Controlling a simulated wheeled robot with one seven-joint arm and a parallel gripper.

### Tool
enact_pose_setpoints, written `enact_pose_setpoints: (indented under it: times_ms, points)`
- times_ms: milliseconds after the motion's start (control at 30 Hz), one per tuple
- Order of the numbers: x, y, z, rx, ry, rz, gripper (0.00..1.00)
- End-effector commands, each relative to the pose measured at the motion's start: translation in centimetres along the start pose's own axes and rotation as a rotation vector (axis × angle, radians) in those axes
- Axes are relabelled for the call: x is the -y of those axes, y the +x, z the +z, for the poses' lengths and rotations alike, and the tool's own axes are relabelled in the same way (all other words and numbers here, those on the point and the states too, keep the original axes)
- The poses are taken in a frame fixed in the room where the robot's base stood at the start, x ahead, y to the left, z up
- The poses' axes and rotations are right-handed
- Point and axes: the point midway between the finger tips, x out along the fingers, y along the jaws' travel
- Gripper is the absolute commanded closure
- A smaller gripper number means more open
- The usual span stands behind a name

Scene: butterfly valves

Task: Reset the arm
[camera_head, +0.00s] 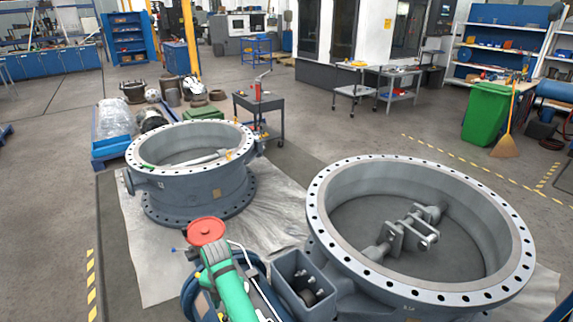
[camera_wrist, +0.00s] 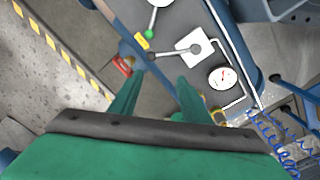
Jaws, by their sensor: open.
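My gripper (camera_wrist: 156,88) shows in the wrist view with two green fingers apart and nothing between them. A grey panel (camera_wrist: 185,20) with a round dial gauge (camera_wrist: 222,78), a white square fitting (camera_wrist: 195,48) and thin white pipes lies beyond the fingertips. In the head view, a green body (camera_head: 230,285) stands at the bottom centre, close to a red disc (camera_head: 207,230). I cannot tell for sure whether this green body is part of my arm.
A large flanged valve ring (camera_head: 325,215) with a disc shaft inside stands at right. Another flanged ring (camera_head: 160,185) stands at left on a pale sheet (camera_head: 275,205). A grey cart (camera_head: 258,105) and green bin (camera_head: 487,112) stand behind. Open floor (camera_head: 355,135) lies between.

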Motion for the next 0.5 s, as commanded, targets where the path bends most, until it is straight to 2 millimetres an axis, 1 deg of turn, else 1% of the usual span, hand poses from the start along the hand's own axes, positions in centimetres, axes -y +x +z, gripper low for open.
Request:
enact_pose_setpoints:
  times_ms: [367, 500]
  points:
    - [-1.4, 4.6, -3.0, 0.026, 0.187, 0.13, 0.57]
    - [-2.0, 7.0, -4.9, 0.033, 0.309, 0.207, 0.57]
